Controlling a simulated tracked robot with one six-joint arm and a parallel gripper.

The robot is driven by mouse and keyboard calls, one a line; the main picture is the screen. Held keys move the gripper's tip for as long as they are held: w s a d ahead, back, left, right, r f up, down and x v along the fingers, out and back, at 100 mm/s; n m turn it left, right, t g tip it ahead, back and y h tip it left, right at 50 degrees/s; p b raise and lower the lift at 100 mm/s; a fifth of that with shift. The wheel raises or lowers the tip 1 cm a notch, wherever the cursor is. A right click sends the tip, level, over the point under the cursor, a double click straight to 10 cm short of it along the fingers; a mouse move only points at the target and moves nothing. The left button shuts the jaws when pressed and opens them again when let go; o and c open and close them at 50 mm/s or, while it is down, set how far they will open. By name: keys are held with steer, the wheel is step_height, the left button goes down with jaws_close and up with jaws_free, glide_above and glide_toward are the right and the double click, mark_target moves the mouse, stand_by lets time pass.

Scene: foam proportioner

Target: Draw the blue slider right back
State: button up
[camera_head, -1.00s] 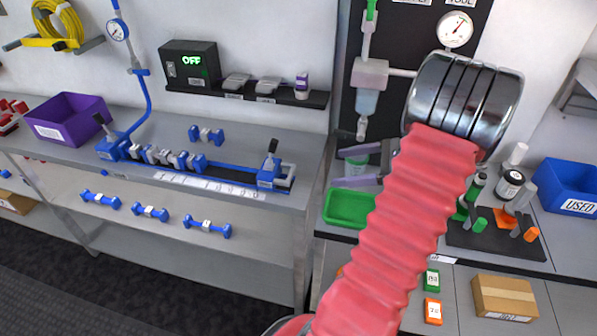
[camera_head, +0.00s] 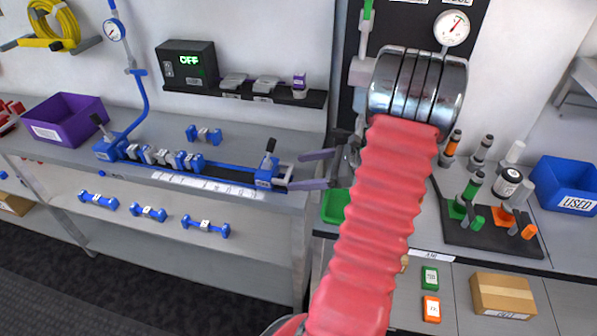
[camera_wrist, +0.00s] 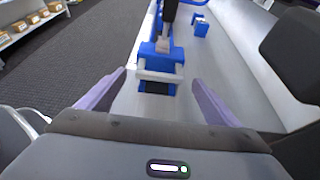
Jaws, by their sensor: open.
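The blue slider (camera_head: 266,178) sits at the right end of a blue rail on the grey bench, with a black lever standing up from it. In the wrist view the slider (camera_wrist: 161,58) lies straight ahead, with a pale crossbar (camera_wrist: 160,77) on its near side. My gripper (camera_head: 292,171) is open and empty, its two purple fingers pointing left at the slider's right end. In the wrist view my gripper's fingers (camera_wrist: 159,77) stand one on each side of the crossbar, with a gap on both sides. No contact shows.
Several small grey and blue pieces (camera_head: 160,156) sit in a row along the rail's left part. A loose blue and grey piece (camera_head: 204,135) lies behind the rail. A purple bin (camera_head: 68,120) stands at the left, and a shelf (camera_head: 245,94) hangs above.

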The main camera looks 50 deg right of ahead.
steer(key=shift+x, duration=0.9)
steer(key=c, duration=1.5)
